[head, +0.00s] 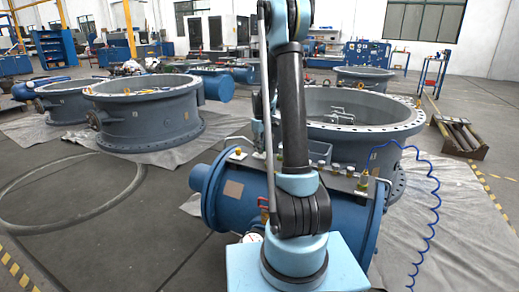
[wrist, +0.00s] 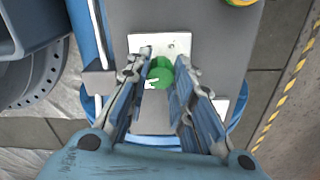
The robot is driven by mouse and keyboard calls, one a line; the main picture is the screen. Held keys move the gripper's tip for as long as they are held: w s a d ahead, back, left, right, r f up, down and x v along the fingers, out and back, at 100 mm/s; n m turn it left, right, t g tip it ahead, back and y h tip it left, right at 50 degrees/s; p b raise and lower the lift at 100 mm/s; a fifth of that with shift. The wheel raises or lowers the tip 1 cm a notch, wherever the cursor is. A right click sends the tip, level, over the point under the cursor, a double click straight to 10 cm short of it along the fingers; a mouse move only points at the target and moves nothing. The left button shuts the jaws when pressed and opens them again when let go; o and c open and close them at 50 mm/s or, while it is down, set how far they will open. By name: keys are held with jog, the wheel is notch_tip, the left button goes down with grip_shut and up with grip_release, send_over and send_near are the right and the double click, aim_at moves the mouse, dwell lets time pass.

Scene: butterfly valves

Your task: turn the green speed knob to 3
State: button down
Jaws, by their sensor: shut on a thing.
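The green speed knob (wrist: 160,76) is in the wrist view, upper middle, in front of a pale plate (wrist: 178,42) on a grey panel. My gripper (wrist: 164,62) has one finger on each side of the knob, and its jaws are shut on it. A small white mark shows on the knob's lower left. Dial numbers are not readable, so I cannot tell the setting. In the head view my arm hides the knob and my gripper.
A blue cylindrical tank (head: 228,200) with fittings along its top lies close in front. A large grey valve ring (head: 352,140) stands behind it. A coiled blue hose (head: 436,200) hangs at the right. Open floor (head: 135,240) lies at the left.

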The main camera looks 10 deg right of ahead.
jog(key=shift+w+d, duration=0.1)
jog(key=c, duration=1.4)
grip_release()
jog(key=shift+o, duration=0.2)
jog(key=shift+r, duration=0.1)
notch_tip(320, 180, up, 12)
